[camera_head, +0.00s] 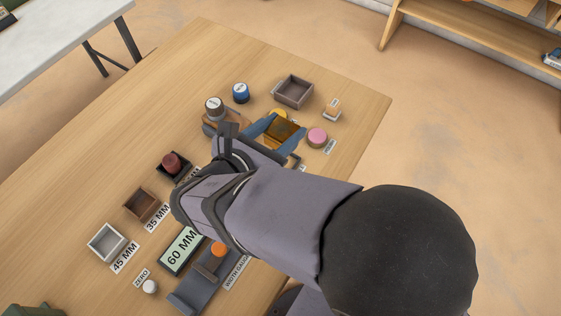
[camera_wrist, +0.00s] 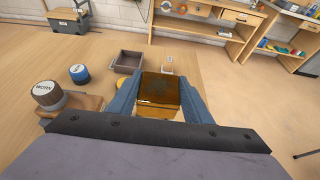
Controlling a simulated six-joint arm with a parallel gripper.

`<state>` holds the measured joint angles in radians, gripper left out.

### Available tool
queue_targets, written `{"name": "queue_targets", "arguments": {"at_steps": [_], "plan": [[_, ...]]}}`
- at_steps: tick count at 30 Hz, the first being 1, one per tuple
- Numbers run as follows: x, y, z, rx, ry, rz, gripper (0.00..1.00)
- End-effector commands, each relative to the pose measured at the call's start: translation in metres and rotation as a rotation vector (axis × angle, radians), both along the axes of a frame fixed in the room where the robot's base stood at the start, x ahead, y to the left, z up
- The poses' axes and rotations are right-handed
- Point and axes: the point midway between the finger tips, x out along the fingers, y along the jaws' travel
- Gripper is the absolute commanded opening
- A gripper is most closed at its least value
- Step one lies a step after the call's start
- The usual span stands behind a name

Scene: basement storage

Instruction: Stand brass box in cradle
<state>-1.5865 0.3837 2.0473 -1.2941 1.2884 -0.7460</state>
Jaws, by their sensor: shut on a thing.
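The brass box (camera_head: 283,132) is gold-brown and shiny. My gripper (camera_head: 281,138) is shut on it, with one blue finger on each side. In the wrist view the box (camera_wrist: 160,90) fills the space between the fingers, its darker face toward the top and a brighter gold part below. Its lower end is hidden, so I cannot tell whether it touches anything. I cannot pick out the cradle for certain; my gripper and arm cover part of the table around the box.
A dark open tray (camera_head: 293,92) stands beyond the box, a pink round piece (camera_head: 317,137) to its right. A blue-topped knob (camera_head: 241,93) and a "WORN" knob (camera_wrist: 46,93) are at left. Small bins and a "60 MM" display (camera_head: 181,249) lie nearer. The table's left part is clear.

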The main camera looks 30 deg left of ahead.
Motion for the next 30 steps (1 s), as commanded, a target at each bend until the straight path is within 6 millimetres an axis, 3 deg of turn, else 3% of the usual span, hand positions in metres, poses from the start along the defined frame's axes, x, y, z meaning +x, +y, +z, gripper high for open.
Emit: {"name": "queue_targets", "arguments": {"at_steps": [5, 15, 25, 30], "plan": [[-0.001, 0.003, -0.006, -0.002, 0.000, 0.004, 0.19], [-0.001, 0.002, -0.054, -0.005, 0.000, 0.004, 0.19], [-0.001, 0.003, -0.066, -0.001, -0.001, 0.004, 0.19], [-0.001, 0.003, -0.086, -0.004, -0.001, 0.003, 0.19]]}}
